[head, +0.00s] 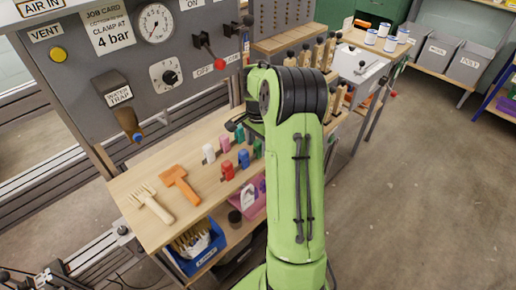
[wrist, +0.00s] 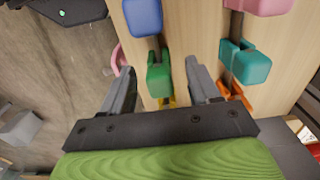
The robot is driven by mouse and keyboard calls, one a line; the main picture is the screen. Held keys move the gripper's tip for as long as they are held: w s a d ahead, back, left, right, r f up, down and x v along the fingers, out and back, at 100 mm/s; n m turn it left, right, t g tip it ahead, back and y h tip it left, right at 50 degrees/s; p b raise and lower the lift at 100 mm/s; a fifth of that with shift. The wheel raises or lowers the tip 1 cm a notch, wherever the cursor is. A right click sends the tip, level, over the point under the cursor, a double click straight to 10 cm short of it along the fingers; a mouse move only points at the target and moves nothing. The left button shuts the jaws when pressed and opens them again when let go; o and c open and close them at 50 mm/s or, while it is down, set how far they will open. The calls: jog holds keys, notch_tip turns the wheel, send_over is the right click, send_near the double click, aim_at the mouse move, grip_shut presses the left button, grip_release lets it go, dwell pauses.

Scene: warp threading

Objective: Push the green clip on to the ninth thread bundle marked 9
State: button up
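The green clip (wrist: 159,78) stands on the wooden bench, between my gripper's fingers in the wrist view. It also shows in the head view (head: 257,148), close to the left side of my arm. My gripper (wrist: 160,72) is open, with one dark finger on each side of the green clip and a gap to both. Whether the fingertips reach down level with the clip is hard to tell. My arm hides most of the gripper in the head view. I cannot make out any thread bundle or a mark 9.
A blue clip (wrist: 145,14), a teal clip (wrist: 245,62) and an orange clip (wrist: 235,96) stand close around it. Red (head: 227,170), pink and white clips stand on the bench too.

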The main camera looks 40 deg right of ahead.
aim_at(258, 141)
jog(key=c, duration=0.9)
jog(key=shift+r+p, duration=2.6)
jog(key=shift+r, duration=0.5)
jog(key=shift+f, duration=0.1)
